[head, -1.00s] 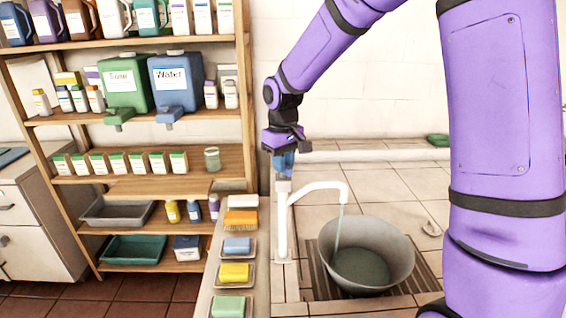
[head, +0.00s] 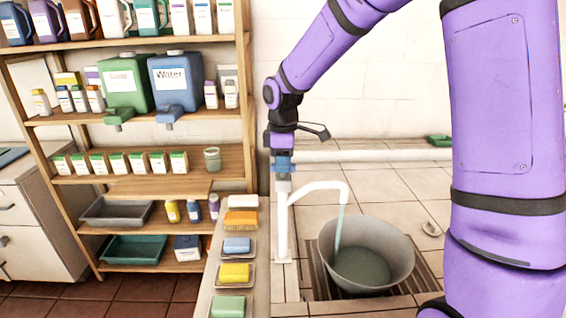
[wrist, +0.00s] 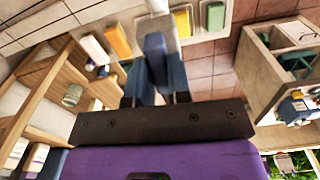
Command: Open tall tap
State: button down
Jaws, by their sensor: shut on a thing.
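The tall white tap (head: 283,228) stands left of the sink grate, and its curved spout points right. A stream of water (head: 339,228) runs from the spout into a grey bowl (head: 395,250), which holds water. My gripper (head: 284,161) is over the top of the tap. In the wrist view my gripper (wrist: 154,82) is shut on the blue tap handle (wrist: 155,48), which sits between its two fingers. The fingers partly hide the handle. In the head view the handle and blue fingers are hard to tell apart.
Soap bars in dishes, such as a yellow one (head: 235,272), line the ledge left of the tap. A wooden shelf (head: 150,188) with bottles and trays stands further left. A white pipe (head: 370,155) runs along the wall. Tiled counter right of the bowl is mostly clear.

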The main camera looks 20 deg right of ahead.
jog(key=shift+n, duration=0.6)
jog(key=c, duration=1.1)
grip_release()
jog(key=shift+o, duration=0.2)
notch_tip(320, 180, up, 11)
jog(key=s+d+r+m+t, duration=0.1)
jog(key=s+d+m, duration=0.1)
jog(key=s+m, duration=0.3)
jog(key=s+d+r+m+t, duration=0.2)
jog(key=s+m, duration=0.2)
jog(key=s, duration=1)
jog(key=s+d+r+m+t, duration=0.1)
jog(key=s+m, duration=0.4)
jog(key=s, duration=0.5)
jog(key=shift+s+d+r+m+t, duration=0.3)
jog(key=shift+d+t, duration=0.4)
jog(key=shift+d, duration=0.35)
